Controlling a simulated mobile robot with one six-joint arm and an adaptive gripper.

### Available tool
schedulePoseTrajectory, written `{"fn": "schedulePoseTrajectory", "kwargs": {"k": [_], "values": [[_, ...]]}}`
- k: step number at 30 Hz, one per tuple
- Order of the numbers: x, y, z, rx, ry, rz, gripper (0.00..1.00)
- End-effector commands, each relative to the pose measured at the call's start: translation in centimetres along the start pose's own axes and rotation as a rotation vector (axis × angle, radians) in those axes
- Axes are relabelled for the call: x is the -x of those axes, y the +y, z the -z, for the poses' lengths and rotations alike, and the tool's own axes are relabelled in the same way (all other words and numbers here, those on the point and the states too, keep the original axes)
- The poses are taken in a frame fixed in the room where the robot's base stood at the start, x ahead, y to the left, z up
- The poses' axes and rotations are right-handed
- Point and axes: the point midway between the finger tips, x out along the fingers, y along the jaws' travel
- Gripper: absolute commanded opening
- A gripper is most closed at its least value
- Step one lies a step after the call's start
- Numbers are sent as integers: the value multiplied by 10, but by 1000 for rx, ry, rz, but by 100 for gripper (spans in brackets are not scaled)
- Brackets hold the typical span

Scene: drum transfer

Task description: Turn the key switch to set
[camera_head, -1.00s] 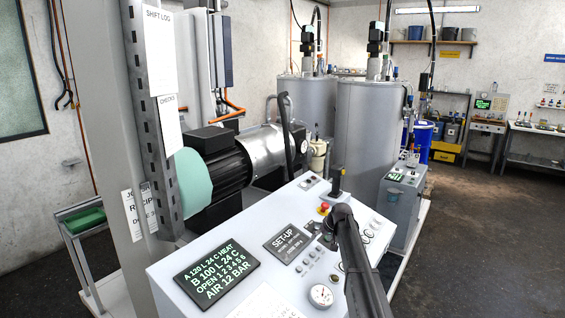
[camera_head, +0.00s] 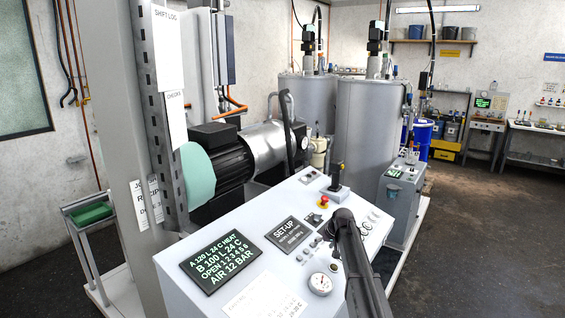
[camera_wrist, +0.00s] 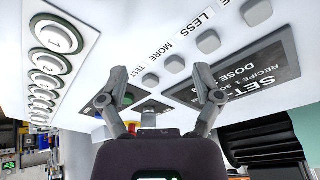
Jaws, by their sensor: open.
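The grey control panel (camera_head: 250,300) stands in front of me in the head view. I cannot make out the key switch for certain in either view. My gripper (camera_wrist: 161,78) is open and empty in the wrist view, its two fingers spread over the panel face. Between and beyond the fingers is a small dark plate (camera_wrist: 155,106); a round green and blue part is partly hidden behind the left finger. In the head view my dark arm covers part of the panel, and the fingers cannot be made out there.
The panel carries a SET-UP screen (camera_head: 290,234), a green-text display (camera_head: 220,262), a red stop button (camera_head: 323,202), a black joystick (camera_head: 338,178) and a gauge (camera_head: 320,284). Numbered round buttons (camera_wrist: 50,62) line the wrist view's left. Grey drums (camera_head: 372,130) stand behind. Floor at right is clear.

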Motion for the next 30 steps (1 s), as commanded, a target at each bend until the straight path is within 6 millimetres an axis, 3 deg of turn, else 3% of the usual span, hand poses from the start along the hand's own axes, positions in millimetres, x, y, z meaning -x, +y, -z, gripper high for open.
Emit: {"fn": "schedulePoseTrajectory", "kwargs": {"k": [11,27,30], "values": [[13,-14,-95,-21,-91,-41,83],[58,-41,-338,-101,-330,-189,83],[67,-44,-372,-117,-364,-217,83]]}}
